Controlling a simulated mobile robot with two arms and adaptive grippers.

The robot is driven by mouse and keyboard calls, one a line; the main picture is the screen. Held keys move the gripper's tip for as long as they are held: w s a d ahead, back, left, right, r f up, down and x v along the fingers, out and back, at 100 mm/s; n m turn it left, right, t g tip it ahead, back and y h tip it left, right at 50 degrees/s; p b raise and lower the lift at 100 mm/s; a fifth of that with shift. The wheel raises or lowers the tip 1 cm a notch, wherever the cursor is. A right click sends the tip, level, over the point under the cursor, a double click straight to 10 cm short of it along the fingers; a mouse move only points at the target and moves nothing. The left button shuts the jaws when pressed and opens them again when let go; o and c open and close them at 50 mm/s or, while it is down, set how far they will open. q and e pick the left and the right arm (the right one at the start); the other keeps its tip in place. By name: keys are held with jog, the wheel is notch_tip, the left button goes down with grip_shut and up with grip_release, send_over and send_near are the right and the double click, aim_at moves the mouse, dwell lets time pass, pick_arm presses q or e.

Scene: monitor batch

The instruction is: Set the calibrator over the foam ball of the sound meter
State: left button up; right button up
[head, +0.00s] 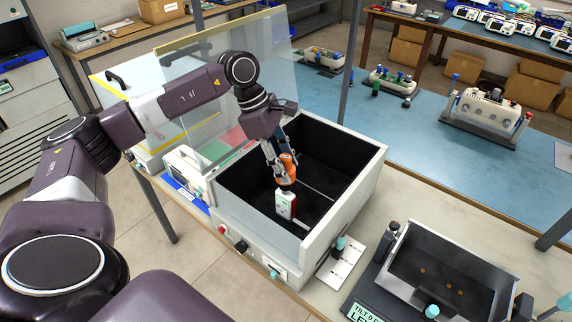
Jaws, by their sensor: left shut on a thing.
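My left gripper (279,170) reaches down into an open box with a black inside (330,165). It is shut on an orange piece (289,164), which looks like the calibrator. Right below it stands a small white and red device with a little display (286,204), which looks like the sound meter. A dark part, perhaps the foam ball, shows between the two. I cannot tell whether the calibrator touches it or sits around it. The fingers hide part of the orange piece. My right gripper is not in view.
The box has pale walls and a raised clear lid (240,50) behind my left arm. A grey tilting tray (450,270) stands at the right. A white instrument (184,165) stands left of the box. The blue bench top (420,130) behind has free room.

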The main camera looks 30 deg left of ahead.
pick_arm(q)
jog(key=shift+f+b, duration=1.3)
jog(key=shift+f, duration=0.35)
jog(key=o, duration=1.3)
jog(key=shift+r, duration=0.1)
jog(key=v, duration=1.1)
jog(key=shift+r, duration=0.4)
